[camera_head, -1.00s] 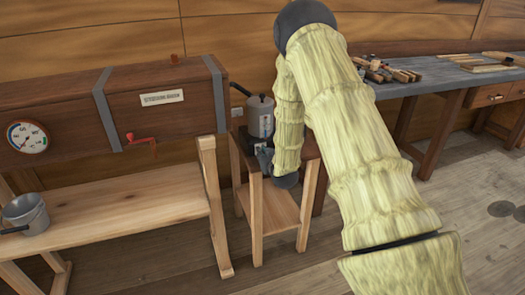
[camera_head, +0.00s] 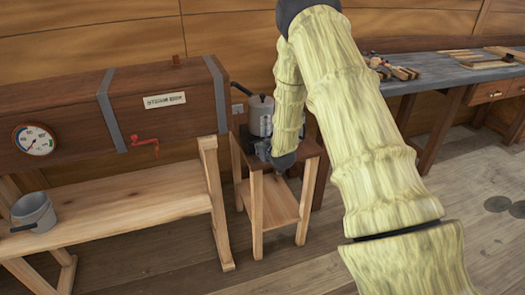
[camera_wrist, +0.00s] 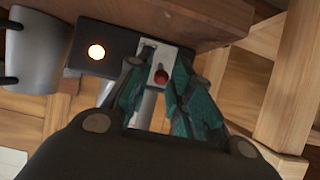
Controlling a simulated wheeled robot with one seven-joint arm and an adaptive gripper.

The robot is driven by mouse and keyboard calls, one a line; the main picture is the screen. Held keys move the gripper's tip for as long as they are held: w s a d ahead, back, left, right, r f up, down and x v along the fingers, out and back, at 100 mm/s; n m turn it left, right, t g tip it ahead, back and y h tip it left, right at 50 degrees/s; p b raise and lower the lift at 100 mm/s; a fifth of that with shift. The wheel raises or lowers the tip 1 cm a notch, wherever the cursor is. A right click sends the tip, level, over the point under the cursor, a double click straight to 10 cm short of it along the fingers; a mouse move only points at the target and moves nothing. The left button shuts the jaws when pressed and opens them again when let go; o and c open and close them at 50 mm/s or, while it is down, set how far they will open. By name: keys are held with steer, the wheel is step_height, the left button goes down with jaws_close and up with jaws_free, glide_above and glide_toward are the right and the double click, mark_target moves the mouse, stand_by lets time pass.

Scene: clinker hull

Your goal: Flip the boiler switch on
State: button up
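The boiler is a grey pot-like vessel (camera_head: 260,116) with a dark lid on a small wooden stand (camera_head: 252,165). In the wrist view its grey side (camera_wrist: 35,55) shows at the left, next to a black box (camera_wrist: 112,42) with a glowing round lamp (camera_wrist: 96,51). Beside the box is a light grey switch plate (camera_wrist: 168,60) with a red-tipped lever (camera_wrist: 161,77). My gripper (camera_wrist: 157,75) has teal fingers, set apart on either side of the lever. I cannot tell whether either finger touches it. In the head view my arm partly hides the gripper.
A wooden steam box (camera_head: 90,115) with a gauge (camera_head: 34,140) and a red handle (camera_head: 145,143) stands left, above a bench (camera_head: 130,195) holding a grey pot (camera_head: 34,212). A workbench (camera_head: 435,76) with tools is at the right. Floor in front is clear.

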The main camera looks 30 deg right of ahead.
steer(key=shift+o, duration=0.3)
steer(key=shift+s, duration=0.1)
steer(key=shift+s+a+r, duration=0.15)
steer(key=shift+s, duration=0.3)
steer(key=v, duration=1)
steer(key=shift+s+r, duration=0.25)
steer(key=shift+s, duration=0.05)
steer(key=shift+a, duration=0.1)
steer(key=s+a+f+n+g+y+p, duration=0.1)
steer(key=s+a+f+g, duration=0.2)
steer(key=s+a+f, duration=0.6)
steer(key=s+a+f+g+y, duration=0.1)
steer(key=s+a+f+g, duration=0.2)
steer(key=s+a+f, duration=0.5)
steer(key=s+a+f+g, duration=0.2)
steer(key=s+a+f, duration=0.1)
steer(key=s, duration=0.5)
steer(key=s+a+f+n+g, duration=0.1)
steer(key=s+a+f+g, duration=0.1)
steer(key=s, duration=0.7)
steer(key=s+a+f+g+p, duration=0.1)
steer(key=s+a+f+g, duration=0.1)
steer(key=s+a+f, duration=0.2)
steer(key=s+f, duration=0.2)
steer(key=s, duration=0.2)
steer(key=shift+s+a+f+y, duration=0.15)
steer(key=shift+s+f+y, duration=0.2)
steer(key=shift+s+y, duration=0.05)
